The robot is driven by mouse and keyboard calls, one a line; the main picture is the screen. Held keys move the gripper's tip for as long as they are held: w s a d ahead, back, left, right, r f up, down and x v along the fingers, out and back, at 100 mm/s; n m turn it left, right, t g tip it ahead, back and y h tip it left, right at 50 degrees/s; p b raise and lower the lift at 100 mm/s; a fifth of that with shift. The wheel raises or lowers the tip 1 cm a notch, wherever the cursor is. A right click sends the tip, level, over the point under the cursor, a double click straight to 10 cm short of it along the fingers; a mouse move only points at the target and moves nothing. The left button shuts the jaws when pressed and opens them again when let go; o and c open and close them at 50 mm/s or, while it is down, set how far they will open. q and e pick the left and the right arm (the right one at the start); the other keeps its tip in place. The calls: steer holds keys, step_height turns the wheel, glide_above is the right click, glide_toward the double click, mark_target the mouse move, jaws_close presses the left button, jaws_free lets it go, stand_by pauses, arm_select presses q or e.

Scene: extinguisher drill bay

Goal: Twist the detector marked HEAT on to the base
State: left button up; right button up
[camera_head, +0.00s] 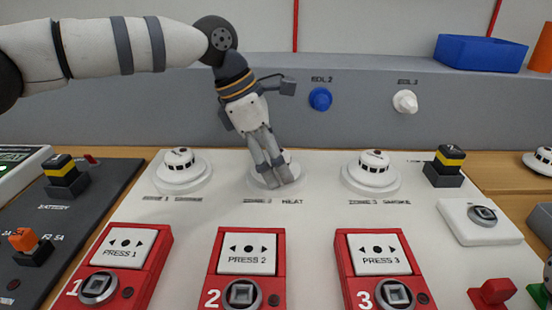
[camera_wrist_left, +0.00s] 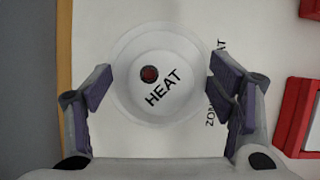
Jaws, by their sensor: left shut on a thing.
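The white detector marked HEAT (camera_wrist_left: 165,75), with a small dark red spot on its face, sits between the fingers of my left gripper (camera_wrist_left: 165,85) in the left wrist view. In the head view my left gripper (camera_head: 283,180) reaches down over the middle station and is shut on this detector, hiding most of it. The round white base (camera_head: 258,181) lies beneath the detector, above the panel lettering HEAT. I cannot tell whether the detector is locked to the base. My right gripper is not in view.
Detectors marked SMOKE stand on either side, at the left (camera_head: 180,165) and right (camera_head: 371,170). Red press boxes (camera_head: 241,262) line the front. A grey wall with a blue knob (camera_head: 320,98) and a white knob (camera_head: 405,101) rises behind. A blue bin (camera_head: 480,52) stands at back right.

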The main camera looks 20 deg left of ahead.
arm_select(q)
steer(key=shift+f, duration=0.15)
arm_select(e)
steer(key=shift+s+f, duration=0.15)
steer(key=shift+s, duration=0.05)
arm_select(q)
steer(key=o, duration=1.2)
steer(key=shift+c, duration=0.2)
steer(key=shift+o, duration=0.6)
steer(key=shift+f, duration=0.1)
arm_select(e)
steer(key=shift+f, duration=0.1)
arm_select(q)
steer(key=shift+w+r+p, duration=0.1)
steer(key=shift+r+p, duration=0.3)
steer(key=shift+r, duration=1.05)
steer(key=shift+r+p, duration=0.45)
steer(key=shift+r, duration=1.8)
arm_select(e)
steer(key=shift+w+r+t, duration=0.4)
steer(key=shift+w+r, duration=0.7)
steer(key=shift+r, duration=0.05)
